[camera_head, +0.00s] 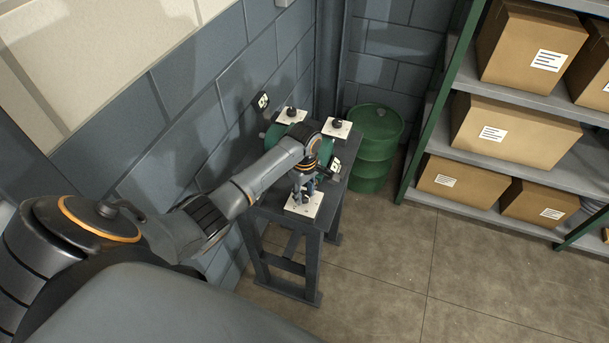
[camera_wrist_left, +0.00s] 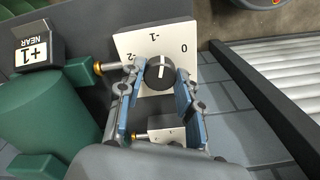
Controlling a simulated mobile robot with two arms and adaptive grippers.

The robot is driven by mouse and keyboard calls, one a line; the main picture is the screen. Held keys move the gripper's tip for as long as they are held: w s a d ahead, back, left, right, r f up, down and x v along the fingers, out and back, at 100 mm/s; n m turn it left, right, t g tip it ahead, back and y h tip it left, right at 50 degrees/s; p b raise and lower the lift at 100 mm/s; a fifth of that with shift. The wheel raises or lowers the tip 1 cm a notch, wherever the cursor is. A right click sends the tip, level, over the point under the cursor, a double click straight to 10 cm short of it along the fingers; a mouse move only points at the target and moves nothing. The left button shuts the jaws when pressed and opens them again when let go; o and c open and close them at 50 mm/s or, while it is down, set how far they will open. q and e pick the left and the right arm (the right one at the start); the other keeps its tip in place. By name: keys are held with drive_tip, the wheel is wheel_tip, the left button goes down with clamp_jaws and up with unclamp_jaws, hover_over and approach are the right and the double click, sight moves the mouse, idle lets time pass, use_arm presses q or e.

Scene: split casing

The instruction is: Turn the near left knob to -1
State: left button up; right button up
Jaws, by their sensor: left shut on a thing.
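The knob (camera_wrist_left: 160,74) is round and black with a white pointer line. It sits on a white dial plate (camera_wrist_left: 126,43) marked -2, -1 and 0. The line points up in the left wrist view, roughly at the -1 mark; I cannot tell whether it is exact. My left gripper (camera_wrist_left: 160,80) is shut on the knob, with a blue-grey finger at either side. In the head view my left gripper (camera_head: 303,190) is over the nearest white plate (camera_head: 305,209) on the dark stand, and its knob is hidden there. My right gripper is not in view.
The dark stand (camera_head: 283,282) carries green casing parts (camera_head: 325,150) and two farther plates with black knobs (camera_head: 291,115) (camera_head: 337,128). A "+1 NEAR" sign (camera_wrist_left: 37,52) stands beside the dial. The wall is left; a green drum (camera_head: 374,150) and shelving are beyond.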

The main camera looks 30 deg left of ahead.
sight(304, 194)
use_arm(q)
drive_tip(key=shift+a+r+n, duration=0.1)
drive_tip(key=shift+n, duration=1.5)
drive_tip(key=o, duration=1.1)
drive_tip(key=shift+o, duration=0.2)
wheel_tip(304, 194, up, 12)
